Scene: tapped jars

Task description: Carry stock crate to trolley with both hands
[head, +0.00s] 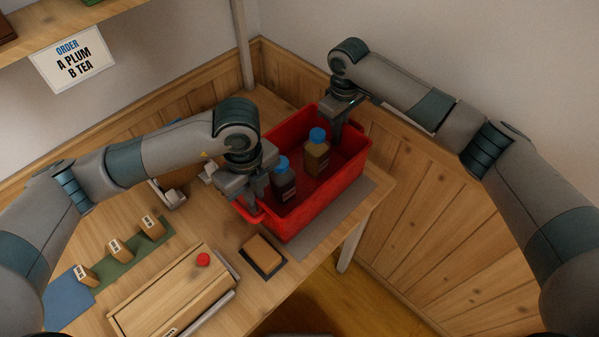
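The red stock crate (318,203) stands at the right end of the wooden table, on or just above a grey mat (318,232). It holds a dark jar (284,184) and a brown jar (317,158), both upright with blue caps. My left gripper (252,207) points down at the crate's near-left end, by a red handle there. My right gripper (336,132) points down at the far end wall. Both touch or nearly touch the crate; the finger gaps are hidden, so I cannot tell whether they are shut on it. No trolley is in view.
A small block on a dark pad (262,256) is near the crate. Several labelled blocks stand on a green strip (130,255). Wood-panelled walls close off the back and right.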

